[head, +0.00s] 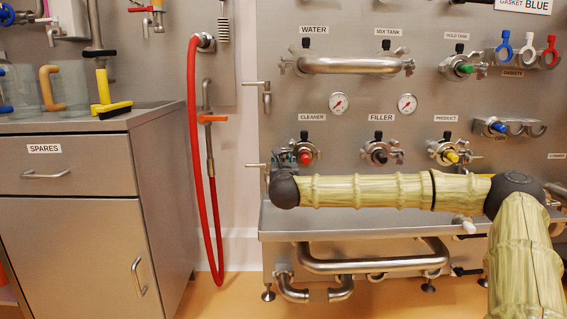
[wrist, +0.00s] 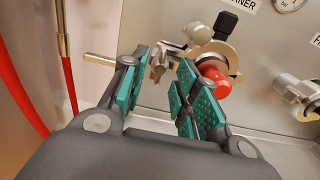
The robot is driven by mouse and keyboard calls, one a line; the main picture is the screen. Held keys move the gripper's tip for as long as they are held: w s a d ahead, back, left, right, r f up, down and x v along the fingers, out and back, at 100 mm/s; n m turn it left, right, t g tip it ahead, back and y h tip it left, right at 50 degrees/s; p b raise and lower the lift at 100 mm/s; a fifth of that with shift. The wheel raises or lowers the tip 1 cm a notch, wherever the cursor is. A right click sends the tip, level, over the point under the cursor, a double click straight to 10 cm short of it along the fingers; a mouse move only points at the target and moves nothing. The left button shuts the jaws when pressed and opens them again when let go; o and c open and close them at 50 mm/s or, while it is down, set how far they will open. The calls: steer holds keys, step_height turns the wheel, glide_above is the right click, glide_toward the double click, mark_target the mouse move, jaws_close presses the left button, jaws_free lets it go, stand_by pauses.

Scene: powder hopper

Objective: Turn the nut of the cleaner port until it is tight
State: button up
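The cleaner port (head: 305,157) is on the steel panel under the CLEANER label, with a red cap in its middle. In the wrist view the port's metal clamp (wrist: 215,50) surrounds the red cap (wrist: 218,82), with a black knob above. The winged metal nut (wrist: 158,66) is at the clamp's left side. My gripper (wrist: 164,62) is open, with the nut showing between its green-padded fingertips; I cannot tell whether either finger touches it. The right finger partly covers the red cap. In the head view my arm's wrist end largely hides the gripper.
The filler port (head: 380,153) and product port (head: 450,152) are to the right. A red hose (head: 191,130) hangs at the left, beside the spares cabinet (head: 72,200). A steel ledge (head: 340,224) runs below the ports. A small tap handle (wrist: 98,60) sticks out left of my fingers.

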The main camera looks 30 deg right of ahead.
mark_target(283, 160)
steer(key=shift+n, duration=0.4)
steer(key=p+v, duration=0.1)
steer(key=v, duration=0.1)
steer(key=p+v, duration=0.1)
steer(key=p, duration=0.1)
steer(key=p+v, duration=0.2)
steer(key=shift+s+a+r, duration=0.15)
steer(key=shift+s+r, duration=0.1)
steer(key=shift+r, duration=0.15)
steer(key=p, duration=0.3)
steer(key=shift+f, duration=0.25)
steer(key=shift+f, duration=0.15)
steer(key=shift+b+x, duration=0.3)
steer(key=shift+x, duration=4.15)
jaws_close()
